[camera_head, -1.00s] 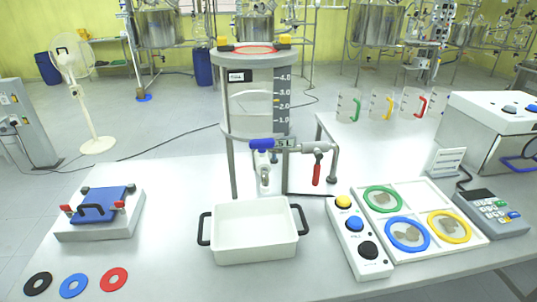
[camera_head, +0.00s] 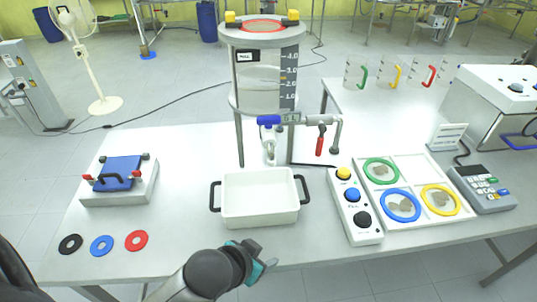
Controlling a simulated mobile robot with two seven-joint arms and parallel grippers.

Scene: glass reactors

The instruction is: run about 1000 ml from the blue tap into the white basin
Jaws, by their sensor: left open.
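The glass vessel (camera_head: 258,88) stands on a grey frame, with a dark scale (camera_head: 288,82) marked up to 4.0 on its side. The liquid level is hard to make out. The blue tap handle (camera_head: 268,120) lies level at the left end of the outlet pipe under the vessel. A spout (camera_head: 269,150) hangs below it. The white basin (camera_head: 260,213) with black side handles sits on the table in front of the spout and looks empty. My left gripper (camera_head: 266,268) is open and empty at the table's front edge, nearer than the basin. My right gripper is not in view.
A red-handled valve (camera_head: 320,142) is on the right of the pipe. A button box (camera_head: 354,206) and a tray of coloured rings (camera_head: 452,217) stand right of the basin. A blue-lidded clamp box (camera_head: 120,180) and loose rings (camera_head: 102,246) are at left.

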